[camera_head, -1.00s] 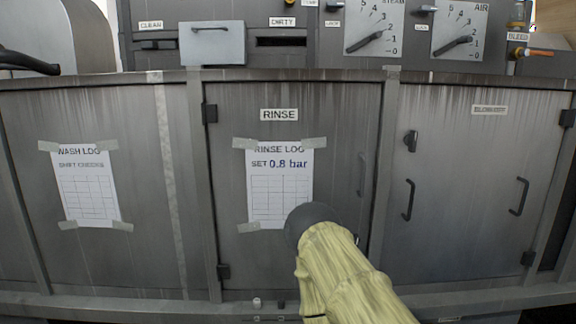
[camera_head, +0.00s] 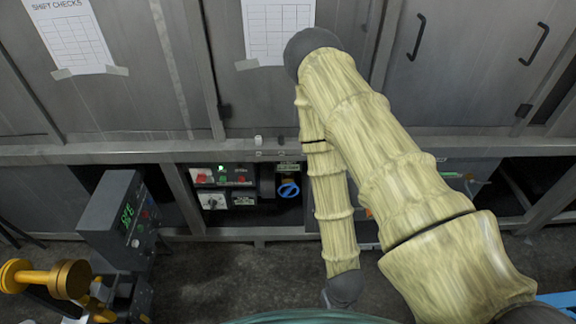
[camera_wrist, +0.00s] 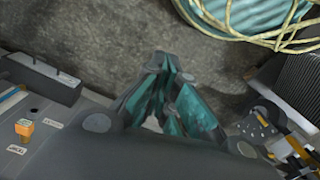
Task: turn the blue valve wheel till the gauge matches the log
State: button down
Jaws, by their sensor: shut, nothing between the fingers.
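The blue valve wheel (camera_head: 288,190) sits low in a recess under the counter, left of my arm in the head view. The rinse log (camera_head: 278,32) is taped to the door above; only its lower grid shows, and its set line is cut off. No pressure gauge can be made out now. My gripper (camera_wrist: 163,65) shows in the wrist view, shut and empty, over grey floor. The wheel is not in the wrist view. In the head view my forearm hangs down to the right of the wheel, and my gripper cannot be made out there.
The counter ledge (camera_head: 130,151) runs above the recess. The wrist view shows a teal coil with yellow cord (camera_wrist: 245,15).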

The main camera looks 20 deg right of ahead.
aim_at(290, 186)
jog(key=z, duration=0.85)
jog(key=i, duration=0.15)
jog(key=u, duration=0.25)
